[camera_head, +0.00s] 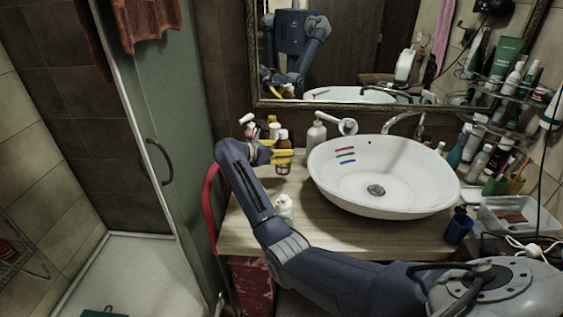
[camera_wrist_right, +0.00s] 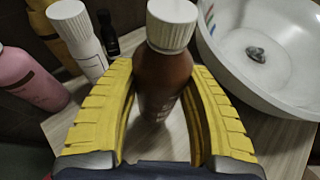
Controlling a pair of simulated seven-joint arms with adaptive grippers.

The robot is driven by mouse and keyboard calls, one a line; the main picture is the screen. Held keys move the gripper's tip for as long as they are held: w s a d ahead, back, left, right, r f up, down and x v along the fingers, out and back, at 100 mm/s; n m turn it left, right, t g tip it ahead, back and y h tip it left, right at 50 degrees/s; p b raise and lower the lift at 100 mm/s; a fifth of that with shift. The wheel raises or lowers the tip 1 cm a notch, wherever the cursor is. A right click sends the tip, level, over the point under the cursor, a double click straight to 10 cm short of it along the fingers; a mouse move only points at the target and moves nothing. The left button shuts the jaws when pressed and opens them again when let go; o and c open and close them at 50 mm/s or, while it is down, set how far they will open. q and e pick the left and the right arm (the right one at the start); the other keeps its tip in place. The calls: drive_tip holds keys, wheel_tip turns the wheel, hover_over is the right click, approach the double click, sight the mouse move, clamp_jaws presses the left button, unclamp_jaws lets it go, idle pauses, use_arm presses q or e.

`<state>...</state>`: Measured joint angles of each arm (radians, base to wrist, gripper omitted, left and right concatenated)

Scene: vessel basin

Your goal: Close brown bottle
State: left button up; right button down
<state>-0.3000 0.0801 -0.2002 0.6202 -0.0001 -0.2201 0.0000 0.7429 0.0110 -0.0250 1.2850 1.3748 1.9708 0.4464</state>
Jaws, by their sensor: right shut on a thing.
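The brown bottle (camera_head: 284,165) stands upright at the left of the wooden counter. In the right wrist view the brown bottle (camera_wrist_right: 162,85) is between the two yellow fingers, with a white ribbed cap (camera_wrist_right: 171,25) on its top. I cannot tell how tightly the cap sits. My right gripper (camera_head: 283,156) reaches across from the right and is shut around the bottle's body. The right gripper also shows in the right wrist view (camera_wrist_right: 165,105). My left gripper is not in view.
Several other bottles stand close behind and left of it, including a white-capped bottle (camera_wrist_right: 80,37) and a pink bottle (camera_wrist_right: 28,80). A white dispenser (camera_head: 316,137) and the white basin (camera_head: 335,185) are to the right. A small white container (camera_head: 284,204) stands nearer the front.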

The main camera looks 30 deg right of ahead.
drive_tip(key=shift+f, duration=2.1)
drive_tip(key=shift+f, duration=0.1)
drive_tip(key=c, duration=0.7)
unclamp_jaws()
drive_tip(key=shift+a, duration=0.1)
drive_tip(key=v, duration=1.2)
